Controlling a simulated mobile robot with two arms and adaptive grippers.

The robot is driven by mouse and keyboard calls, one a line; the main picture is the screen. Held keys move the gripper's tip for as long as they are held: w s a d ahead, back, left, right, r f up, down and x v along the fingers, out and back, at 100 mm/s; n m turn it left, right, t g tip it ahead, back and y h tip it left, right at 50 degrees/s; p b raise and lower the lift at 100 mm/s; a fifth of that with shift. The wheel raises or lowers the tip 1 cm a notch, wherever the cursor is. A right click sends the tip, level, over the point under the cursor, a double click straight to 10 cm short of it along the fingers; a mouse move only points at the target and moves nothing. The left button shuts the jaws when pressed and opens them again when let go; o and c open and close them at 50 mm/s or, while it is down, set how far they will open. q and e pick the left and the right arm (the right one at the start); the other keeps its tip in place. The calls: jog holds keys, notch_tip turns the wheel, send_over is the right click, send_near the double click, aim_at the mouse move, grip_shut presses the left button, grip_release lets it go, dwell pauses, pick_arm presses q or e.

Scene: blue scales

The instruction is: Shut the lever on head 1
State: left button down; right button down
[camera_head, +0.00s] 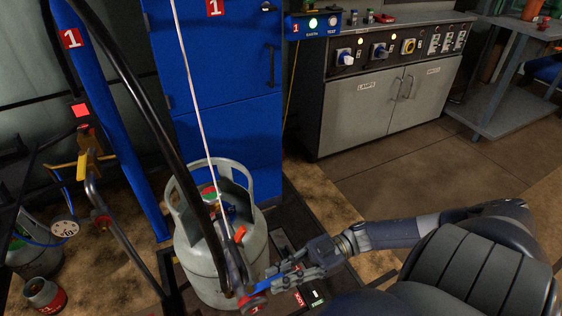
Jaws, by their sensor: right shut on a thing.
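Head 1 (235,280) hangs at the lower end of the thick black hose (150,110), in front of the grey gas cylinder (190,245). My right gripper (272,281) reaches in from the right and is shut at the head, beside a narrow blue piece. The fingers hide the exact contact, so I cannot tell which part of the head they grip. My left gripper is out of view.
A blue column marked 1 (105,120) and a blue cabinet (235,130) stand behind the cylinder. A grey control bench (365,110) is at the back right. A small cylinder (45,296) stands at lower left. The brown floor on the right is largely clear.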

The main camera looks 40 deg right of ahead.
dwell(0.4)
jog(key=c, duration=1.6)
grip_release()
jog(key=shift+w, duration=0.1)
jog(key=shift+o, duration=0.2)
jog(key=v, duration=1.2)
